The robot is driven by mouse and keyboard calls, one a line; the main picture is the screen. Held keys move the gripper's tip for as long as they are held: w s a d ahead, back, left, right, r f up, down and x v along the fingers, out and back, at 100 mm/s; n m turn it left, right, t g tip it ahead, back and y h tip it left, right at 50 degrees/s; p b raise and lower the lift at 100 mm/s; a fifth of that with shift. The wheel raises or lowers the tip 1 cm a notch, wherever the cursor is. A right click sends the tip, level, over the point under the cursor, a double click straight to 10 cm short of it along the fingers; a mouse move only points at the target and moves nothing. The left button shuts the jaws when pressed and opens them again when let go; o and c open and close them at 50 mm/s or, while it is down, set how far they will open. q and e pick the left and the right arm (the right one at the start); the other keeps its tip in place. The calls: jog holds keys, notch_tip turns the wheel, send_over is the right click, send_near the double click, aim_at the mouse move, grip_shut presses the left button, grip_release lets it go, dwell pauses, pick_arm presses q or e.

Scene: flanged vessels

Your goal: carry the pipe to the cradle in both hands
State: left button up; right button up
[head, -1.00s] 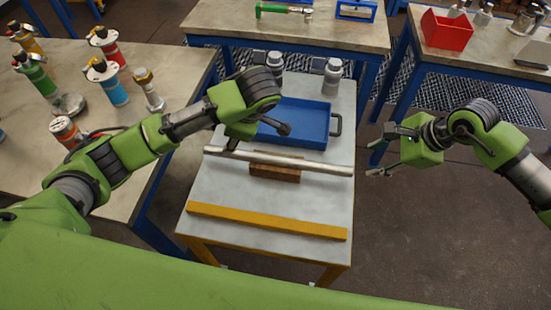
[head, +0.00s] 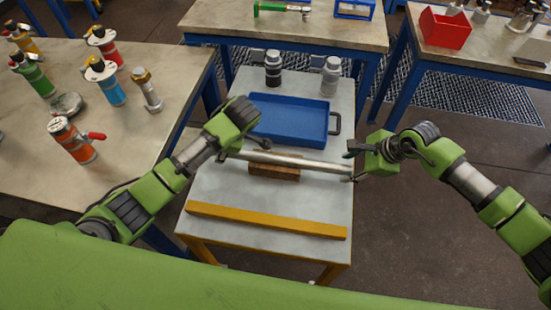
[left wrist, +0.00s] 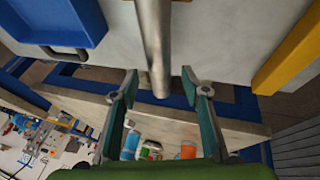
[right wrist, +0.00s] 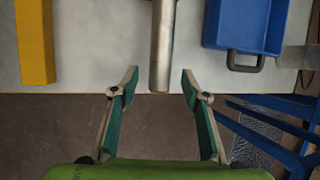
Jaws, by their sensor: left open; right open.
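The pipe (head: 310,163) is a silver tube lying level across a brown wooden block (head: 274,172) on the small table. My left gripper (head: 232,148) is at its left end and partly hides it. In the left wrist view the open fingers (left wrist: 160,73) stand either side of the pipe's end (left wrist: 156,50), apart from it. My right gripper (head: 350,164) is at the right end, just past the table edge. In the right wrist view its open fingers (right wrist: 160,72) straddle the pipe's end (right wrist: 162,50) with gaps on both sides. I cannot identify a cradle for certain.
A blue tray (head: 290,118) sits behind the pipe, with two bottles (head: 273,68) (head: 330,76) farther back. A yellow bar (head: 265,220) lies along the table's front. The left bench (head: 160,130) holds several flanged vessels.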

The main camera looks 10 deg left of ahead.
pick_arm(q)
jog(key=shift+x, duration=1.05)
pick_arm(e)
jog(key=shift+x, duration=1.1)
pick_arm(q)
grip_shut()
pick_arm(e)
grip_shut()
jog(key=shift+r, duration=0.1)
